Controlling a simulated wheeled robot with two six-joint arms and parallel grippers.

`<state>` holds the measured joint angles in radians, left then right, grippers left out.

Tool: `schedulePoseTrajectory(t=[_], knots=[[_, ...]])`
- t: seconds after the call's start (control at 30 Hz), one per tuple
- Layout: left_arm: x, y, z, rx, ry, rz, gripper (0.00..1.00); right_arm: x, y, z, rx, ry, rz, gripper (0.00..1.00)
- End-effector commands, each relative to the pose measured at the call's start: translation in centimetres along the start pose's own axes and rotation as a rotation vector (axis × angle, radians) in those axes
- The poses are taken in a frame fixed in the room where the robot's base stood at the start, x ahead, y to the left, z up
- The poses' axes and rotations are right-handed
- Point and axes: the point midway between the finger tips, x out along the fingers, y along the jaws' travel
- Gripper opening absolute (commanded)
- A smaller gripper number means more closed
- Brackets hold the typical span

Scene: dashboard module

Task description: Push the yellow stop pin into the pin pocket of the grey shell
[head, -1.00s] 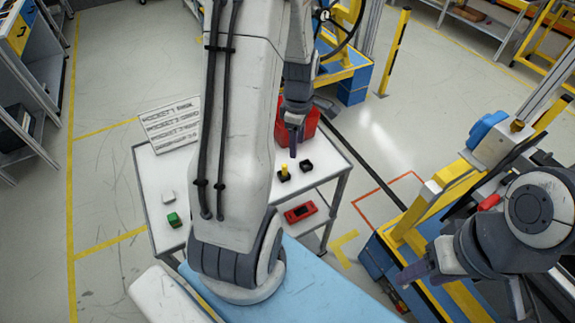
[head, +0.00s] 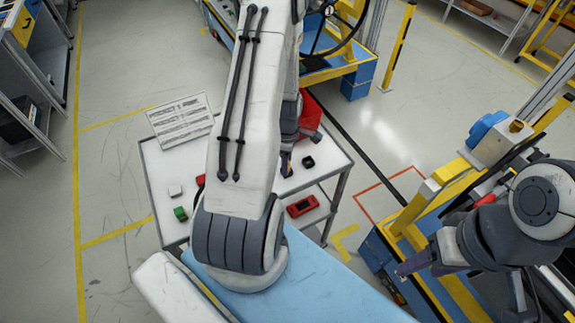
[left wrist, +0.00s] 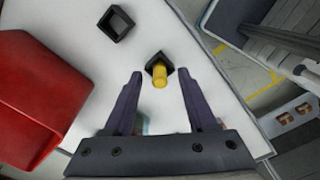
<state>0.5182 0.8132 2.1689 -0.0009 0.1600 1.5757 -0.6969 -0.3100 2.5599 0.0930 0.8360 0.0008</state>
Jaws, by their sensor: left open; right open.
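The yellow stop pin (left wrist: 160,79) stands in a black square holder (left wrist: 157,62) on the white table. My left gripper (left wrist: 160,74) is open, with one finger on each side of the pin and a gap on both sides. In the head view the left gripper (head: 287,163) is low over the table, and its fingers and arm mostly hide the pin. My right gripper (head: 407,267) is open and empty at the right, away from the table. I cannot make out the grey shell or its pin pocket for certain in either view.
An empty black square holder (left wrist: 115,24) stands near the pin. A red bin (left wrist: 38,95) sits close by on the table (head: 160,165). A white block (head: 175,191), a green block (head: 180,213) and a sign (head: 182,122) are at the left. A red case (head: 302,205) lies below the holders.

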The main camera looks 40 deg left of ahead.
Motion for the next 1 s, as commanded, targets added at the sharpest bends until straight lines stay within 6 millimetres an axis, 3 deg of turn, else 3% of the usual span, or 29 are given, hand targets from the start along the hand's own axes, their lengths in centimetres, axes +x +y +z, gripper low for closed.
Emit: schedulePoseTrajectory(t=[0.3,0.33,0.47,1.0], knots=[[0.62,0.01,0.01,0.001,0.000,0.001,0.57,-0.12,-0.01,0.00,-0.001,0.000,0.000,0.56],[0.62,0.01,0.01,0.000,0.000,0.001,0.49,-0.12,-0.01,0.00,-0.001,0.000,0.000,0.56],[0.61,0.01,0.01,0.001,0.000,0.001,0.00,-0.12,-0.01,0.00,0.000,0.000,0.000,0.56],[-0.26,0.12,0.01,0.001,0.000,0.004,0.00,0.31,0.02,0.02,0.000,0.000,0.000,0.56]])
